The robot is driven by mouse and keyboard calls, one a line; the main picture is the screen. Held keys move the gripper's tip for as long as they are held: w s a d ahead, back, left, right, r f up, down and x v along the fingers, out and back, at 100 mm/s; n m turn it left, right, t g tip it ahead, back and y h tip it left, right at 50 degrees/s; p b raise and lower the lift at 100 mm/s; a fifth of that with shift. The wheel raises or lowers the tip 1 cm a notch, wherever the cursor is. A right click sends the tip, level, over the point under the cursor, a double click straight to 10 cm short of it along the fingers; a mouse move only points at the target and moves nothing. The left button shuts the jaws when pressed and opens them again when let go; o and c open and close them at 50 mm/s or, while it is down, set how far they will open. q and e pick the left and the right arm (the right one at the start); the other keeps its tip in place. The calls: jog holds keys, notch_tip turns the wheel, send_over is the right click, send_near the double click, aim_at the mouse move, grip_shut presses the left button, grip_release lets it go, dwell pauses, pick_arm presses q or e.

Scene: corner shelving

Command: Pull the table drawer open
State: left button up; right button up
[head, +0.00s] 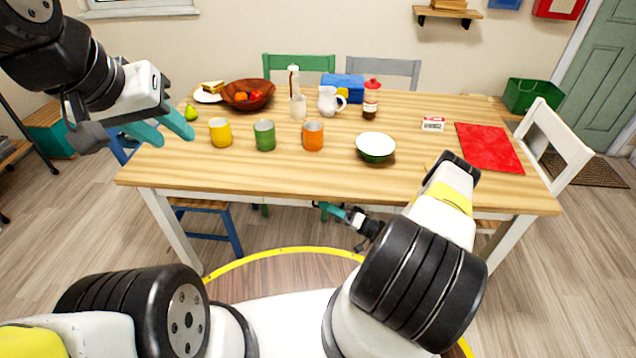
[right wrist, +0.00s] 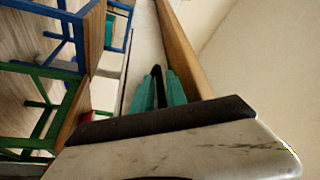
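The wooden table (head: 230,175) has a pale front below its top edge. This front (right wrist: 146,40) also shows as a pale strip in the right wrist view, beside the brown tabletop edge (right wrist: 185,50). My right gripper (head: 330,208) is just below the table's front edge in the head view. In the right wrist view its teal fingers are close together around a dark bar, apparently the drawer handle (right wrist: 157,71). The drawer's outline is too unclear to tell any gap. My left gripper (head: 162,128) is open and empty above the table's left end.
Yellow (head: 220,132), green (head: 264,135) and orange (head: 313,135) mugs and a bowl (head: 376,147) stand on the tabletop. A blue chair (head: 212,207) is under the left side. The floor in front of the table is clear around my base.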

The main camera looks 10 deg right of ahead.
jog(key=shift+c, duration=0.2)
grip_shut()
dwell(1.3)
